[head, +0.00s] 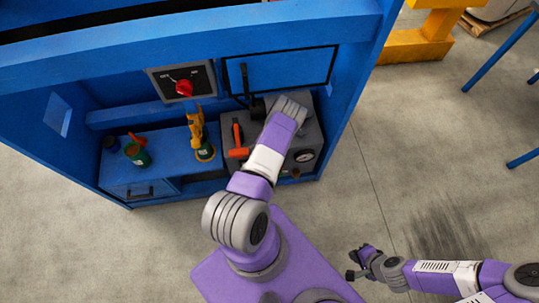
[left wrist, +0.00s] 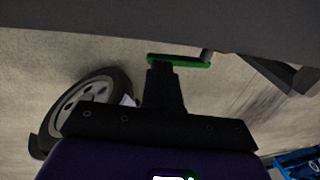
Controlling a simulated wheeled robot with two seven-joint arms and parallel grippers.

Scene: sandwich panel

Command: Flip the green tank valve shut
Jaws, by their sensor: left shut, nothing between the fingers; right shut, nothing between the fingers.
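The green valve lever (left wrist: 180,61) shows as a flat green bar at the top middle of the left wrist view, below a dark grey surface. In the head view I cannot make it out; my left arm covers part of the grey unit (head: 308,135). My left gripper (head: 258,106) is shut and empty at that unit. In the left wrist view its dark fingers (left wrist: 164,75) reach up to the green bar and overlap it; I cannot tell whether they touch. My right gripper (head: 357,264) is shut and empty, low over the open floor.
The grey unit carries an orange-red lever (head: 237,143) and a round gauge (head: 305,155). A red knob (head: 184,88), a yellow tool (head: 197,130) and a green container (head: 138,154) are to the left inside the blue cabinet (head: 357,65). Floor is clear around my right arm.

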